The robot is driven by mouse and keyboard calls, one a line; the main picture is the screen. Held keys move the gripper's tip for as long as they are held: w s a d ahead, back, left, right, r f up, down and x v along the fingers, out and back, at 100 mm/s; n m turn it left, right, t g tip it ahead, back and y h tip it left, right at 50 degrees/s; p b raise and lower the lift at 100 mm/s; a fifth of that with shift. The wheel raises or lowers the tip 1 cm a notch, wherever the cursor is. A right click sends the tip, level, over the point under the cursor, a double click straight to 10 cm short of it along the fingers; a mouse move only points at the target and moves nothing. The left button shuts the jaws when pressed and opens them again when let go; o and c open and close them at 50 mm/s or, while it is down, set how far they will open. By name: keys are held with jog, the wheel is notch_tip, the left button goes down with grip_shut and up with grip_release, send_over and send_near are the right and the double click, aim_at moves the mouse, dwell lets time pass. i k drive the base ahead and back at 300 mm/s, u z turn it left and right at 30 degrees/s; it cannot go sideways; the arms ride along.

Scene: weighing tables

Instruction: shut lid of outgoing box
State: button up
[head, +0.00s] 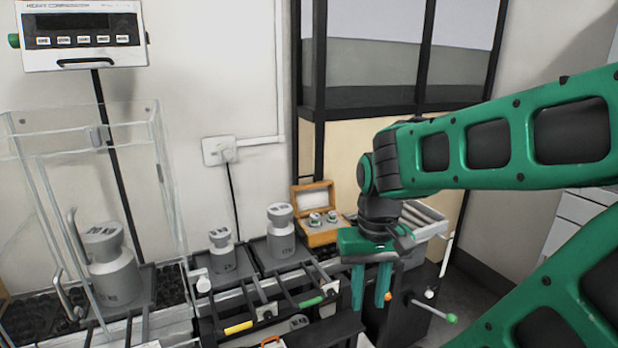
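A small wooden box (325,237) stands at the back, right of the grey weights, with its lid (313,198) raised upright and showing a pale lining. Two small round metal pieces (323,218) sit in it. I cannot read any label that marks it as the outgoing box. My gripper (371,290) hangs in front and to the right of the box, fingers pointing down and apart, with nothing seen between them. It is not touching the lid. My wrist is close to the right end of the box in the picture.
Grey cylinder weights (281,231) stand on dark trays left of the box. A clear glass case (90,130) with a large weight (112,264) is at far left. Bars with yellow and green grips cross the front. A grey ribbed tray (425,218) lies behind my wrist.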

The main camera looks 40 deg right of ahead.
aim_at(319, 196)
jog(key=k, duration=1.05)
jog(key=z, duration=0.45)
jog(key=i, duration=1.9)
jog(key=u, duration=0.5)
